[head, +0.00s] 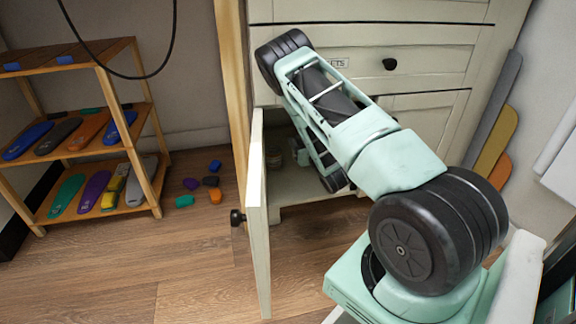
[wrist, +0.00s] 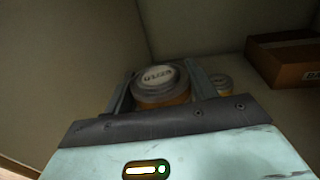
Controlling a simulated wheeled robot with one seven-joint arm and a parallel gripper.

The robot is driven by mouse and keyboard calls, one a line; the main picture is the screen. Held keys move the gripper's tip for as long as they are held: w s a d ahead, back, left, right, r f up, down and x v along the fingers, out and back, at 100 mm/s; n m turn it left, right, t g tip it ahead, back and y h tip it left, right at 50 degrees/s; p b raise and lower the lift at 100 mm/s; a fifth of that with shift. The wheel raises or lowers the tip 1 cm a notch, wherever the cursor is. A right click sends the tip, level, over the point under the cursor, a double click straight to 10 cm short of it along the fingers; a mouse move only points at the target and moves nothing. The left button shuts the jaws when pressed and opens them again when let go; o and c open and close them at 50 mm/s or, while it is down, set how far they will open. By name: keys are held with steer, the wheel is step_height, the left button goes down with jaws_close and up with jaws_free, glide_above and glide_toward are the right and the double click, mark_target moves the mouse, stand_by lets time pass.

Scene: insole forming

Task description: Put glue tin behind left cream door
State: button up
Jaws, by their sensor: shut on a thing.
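The glue tin (wrist: 160,84) has a grey lid with lettering and an orange-brown body. In the wrist view it sits between the two fingers of my gripper (wrist: 161,88), which is shut on it. The left cream door (head: 257,215) stands open in the head view, with a black knob on it. My arm reaches past this door into the dark compartment. I cannot tell whether the tin's base touches the compartment floor.
Inside the compartment, a smaller tin (wrist: 222,84) stands right of the held one, and a brown cardboard box (wrist: 284,60) is further right. Drawers (head: 425,65) are above. A wooden rack (head: 150,170) of coloured insoles stands left, with several small blocks on the floor beside it.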

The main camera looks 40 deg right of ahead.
steer(key=shift+w+d+f+b, duration=0.25)
steer(key=shift+d+f+b, duration=0.15)
steer(key=shift+d+f, duration=0.15)
step_height(320, 180, down, 10)
steer(key=b, duration=0.7)
steer(key=shift+r, duration=0.15)
steer(key=o, duration=1.1)
steer(key=p+v, duration=0.4)
steer(key=v, duration=0.3)
steer(key=shift+r+p, duration=0.1)
steer(key=shift+p, duration=0.25)
steer(key=shift+s, duration=0.25)
